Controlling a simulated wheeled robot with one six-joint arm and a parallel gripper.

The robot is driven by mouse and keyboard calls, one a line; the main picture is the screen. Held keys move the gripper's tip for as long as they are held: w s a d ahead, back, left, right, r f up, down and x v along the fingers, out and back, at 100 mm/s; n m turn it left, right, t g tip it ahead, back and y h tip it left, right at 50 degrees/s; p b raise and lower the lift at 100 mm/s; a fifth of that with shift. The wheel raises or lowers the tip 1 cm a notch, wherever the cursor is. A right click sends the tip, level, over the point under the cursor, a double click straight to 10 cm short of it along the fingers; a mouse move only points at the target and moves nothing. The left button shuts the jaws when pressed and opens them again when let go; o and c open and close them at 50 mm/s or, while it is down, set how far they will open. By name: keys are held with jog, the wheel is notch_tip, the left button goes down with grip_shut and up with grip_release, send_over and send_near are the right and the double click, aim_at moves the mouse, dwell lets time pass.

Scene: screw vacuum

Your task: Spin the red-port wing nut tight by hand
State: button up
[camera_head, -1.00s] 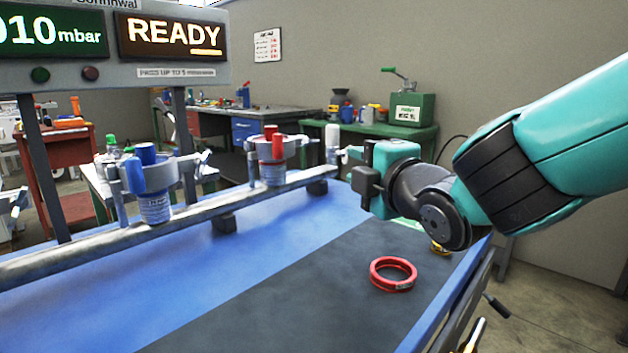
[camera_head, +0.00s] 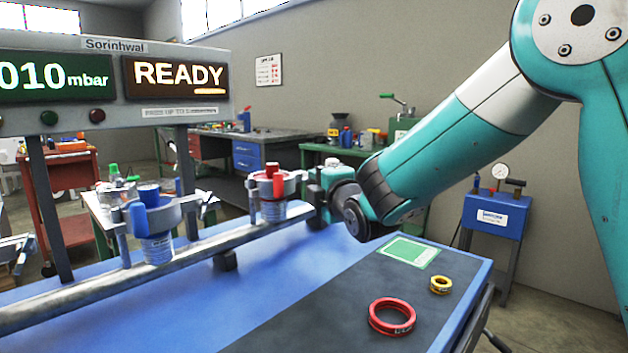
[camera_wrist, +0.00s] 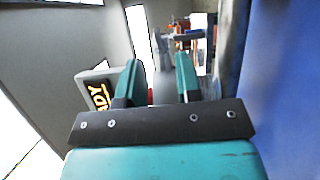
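The red port (camera_head: 272,212) is on the metal rail, with a red clamp piece on top and a grey clamp ring around it. The wing nut itself is too small to make out. My gripper (camera_head: 316,190) is just right of the red port in the head view, at about the height of its clamp. I cannot tell whether it touches. In the wrist view my gripper (camera_wrist: 158,72) shows two teal fingers standing apart, with no thing clearly held between them.
The blue port (camera_head: 155,245) stands further left on the rail (camera_head: 190,257). The display panel (camera_head: 110,85) reads READY at the back left.

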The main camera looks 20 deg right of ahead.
jog(key=shift+w+a, duration=0.2)
jog(key=shift+w, duration=1.1)
grip_shut()
jog(key=shift+r, duration=0.1)
jog(key=shift+w+d+r+m+g+y+p, duration=0.15)
jog(key=shift+m+g+y+p, duration=1.1)
jog(key=shift+m, duration=1.7)
jog(key=shift+w+d+r+m+g+y+p, duration=0.15)
jog(key=shift+m+g+y+p, duration=1.1)
jog(key=shift+m, duration=1.65)
jog(key=shift+d+r+m+g+y+p, duration=0.2)
jog(key=shift+m+g+y+p, duration=0.95)
jog(key=shift+m, duration=1.8)
jog(key=shift+f+p, duration=0.2)
jog(key=shift+p, duration=0.1)
